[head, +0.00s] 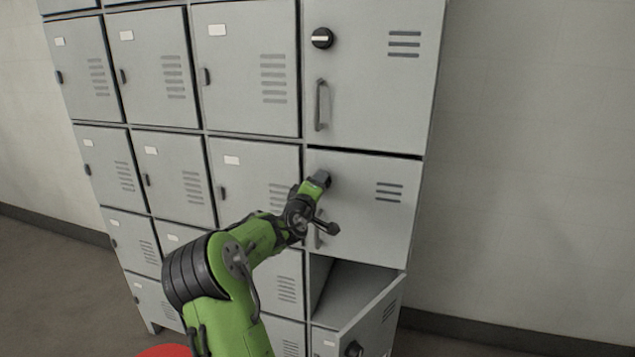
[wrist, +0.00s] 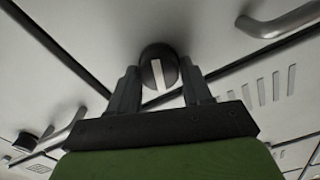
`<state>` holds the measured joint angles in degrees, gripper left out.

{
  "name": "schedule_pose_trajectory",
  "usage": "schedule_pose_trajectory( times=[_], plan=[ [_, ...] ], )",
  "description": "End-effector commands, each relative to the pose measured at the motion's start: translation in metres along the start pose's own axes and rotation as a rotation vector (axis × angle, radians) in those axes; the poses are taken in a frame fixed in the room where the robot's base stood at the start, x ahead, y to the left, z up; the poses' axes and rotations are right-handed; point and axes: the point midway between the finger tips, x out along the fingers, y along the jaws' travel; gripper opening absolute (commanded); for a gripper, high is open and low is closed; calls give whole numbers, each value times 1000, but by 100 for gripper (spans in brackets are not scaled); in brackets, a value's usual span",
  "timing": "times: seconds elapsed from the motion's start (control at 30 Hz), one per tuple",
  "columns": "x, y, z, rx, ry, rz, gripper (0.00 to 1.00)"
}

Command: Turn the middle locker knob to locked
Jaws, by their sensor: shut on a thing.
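The middle locker door (head: 365,215) in the right column looks shut. My gripper (head: 320,180) is at its upper left, and its knob is hidden behind the gripper in the head view. In the wrist view the round black knob (wrist: 150,56) sits between the two fingertips of my gripper (wrist: 159,76), which is shut on it. A white bar across the knob runs nearly up and down in that picture, slightly tilted. The middle door's handle (head: 318,236) is partly hidden by my arm.
The upper right door (head: 375,85) has a black knob (head: 321,38) with a level white bar and a long handle (head: 320,105). Below the middle locker, the lower door (head: 375,318) stands open outward. Smaller lockers fill the left. Bare wall and floor lie right.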

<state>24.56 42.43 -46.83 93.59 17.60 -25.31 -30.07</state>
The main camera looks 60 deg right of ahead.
Motion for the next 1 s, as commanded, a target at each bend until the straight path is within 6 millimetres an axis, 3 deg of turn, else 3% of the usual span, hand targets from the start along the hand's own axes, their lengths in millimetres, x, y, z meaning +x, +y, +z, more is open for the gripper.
schedule_pose_trajectory(
  times=[0.5,1.0],
  plan=[
    [0,-1,-1,-331,1,-2,18],
    [0,-2,0,-391,2,-1,19]
  ],
)
